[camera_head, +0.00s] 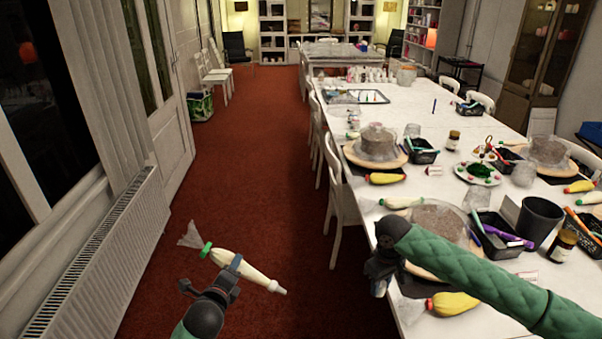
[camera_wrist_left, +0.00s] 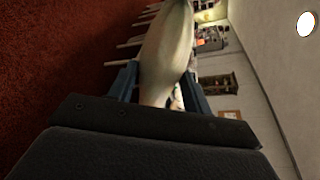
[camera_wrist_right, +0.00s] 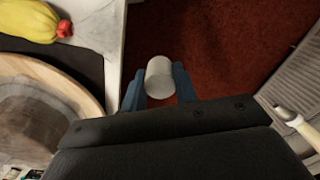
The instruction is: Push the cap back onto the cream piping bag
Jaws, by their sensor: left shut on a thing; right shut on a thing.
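My left gripper (camera_head: 234,266) is shut around the middle of the cream piping bag (camera_head: 252,273), holding it above the red floor. The bag has a green tie and a clear flared end at the left; its bare nozzle tip points right. It fills the middle of the left wrist view (camera_wrist_left: 166,55). My right gripper (camera_head: 379,284) is near the table's left edge. The bag's nozzle end shows at that view's right edge (camera_wrist_right: 296,122), apart from the cap.
The long white table (camera_head: 395,117) on the right carries cakes on turntables, black trays, jars and yellow piping bags (camera_head: 452,303). A white chair (camera_head: 338,185) stands at its left side. A radiator (camera_head: 95,258) runs along the left wall. Open red floor lies between.

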